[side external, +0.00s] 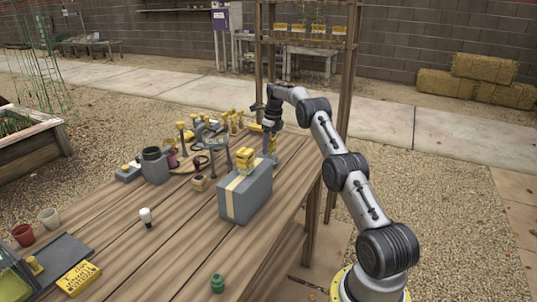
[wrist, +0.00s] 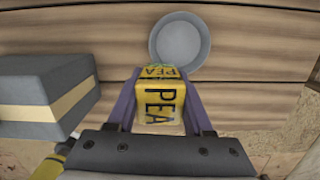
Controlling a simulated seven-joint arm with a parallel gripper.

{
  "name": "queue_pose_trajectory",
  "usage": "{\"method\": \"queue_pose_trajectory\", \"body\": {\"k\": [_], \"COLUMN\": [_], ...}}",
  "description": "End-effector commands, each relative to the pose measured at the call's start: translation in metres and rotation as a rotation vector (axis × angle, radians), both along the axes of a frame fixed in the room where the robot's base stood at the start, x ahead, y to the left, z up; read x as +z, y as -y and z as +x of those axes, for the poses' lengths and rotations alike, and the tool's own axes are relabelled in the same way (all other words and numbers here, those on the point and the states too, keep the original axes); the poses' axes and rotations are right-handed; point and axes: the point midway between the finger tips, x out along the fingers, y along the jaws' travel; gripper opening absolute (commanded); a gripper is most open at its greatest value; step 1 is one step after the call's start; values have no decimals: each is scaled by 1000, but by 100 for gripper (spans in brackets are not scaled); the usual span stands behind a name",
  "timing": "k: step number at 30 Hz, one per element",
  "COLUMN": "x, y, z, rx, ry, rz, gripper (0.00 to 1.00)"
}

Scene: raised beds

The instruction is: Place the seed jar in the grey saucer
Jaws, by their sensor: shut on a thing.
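The seed jar (wrist: 160,108), yellow with "PEA" lettering and a clear lower part, is between the two purple fingers of my gripper (wrist: 164,98) in the wrist view. My gripper is shut on it. The grey saucer (wrist: 180,42) is round and empty on the wooden table, just beyond the jar at the top of the wrist view. In the side view my gripper (side external: 270,146) is low over the far right part of the table, behind the grey box. I cannot make out the saucer there. The gap under the jar cannot be judged.
A grey box with a cream stripe (side external: 245,192) stands close beside my gripper; it also fills the left of the wrist view (wrist: 45,92). Yellow items (side external: 245,160) show at its top. Tools and a dark grey pot (side external: 154,165) crowd the left. The table's right edge is near.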

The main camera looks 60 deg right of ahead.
Motion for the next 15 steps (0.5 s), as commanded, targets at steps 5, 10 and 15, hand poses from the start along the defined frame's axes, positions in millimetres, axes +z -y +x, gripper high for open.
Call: {"method": "queue_pose_trajectory", "body": {"k": [5, 10, 15], "x": [-5, -22, -38], "y": [3, 4, 4], "z": [3, 4, 5], "rx": [0, 0, 0], "ry": [0, -3, 0], "rz": [0, 3, 0], "gripper": [0, 0, 0]}}
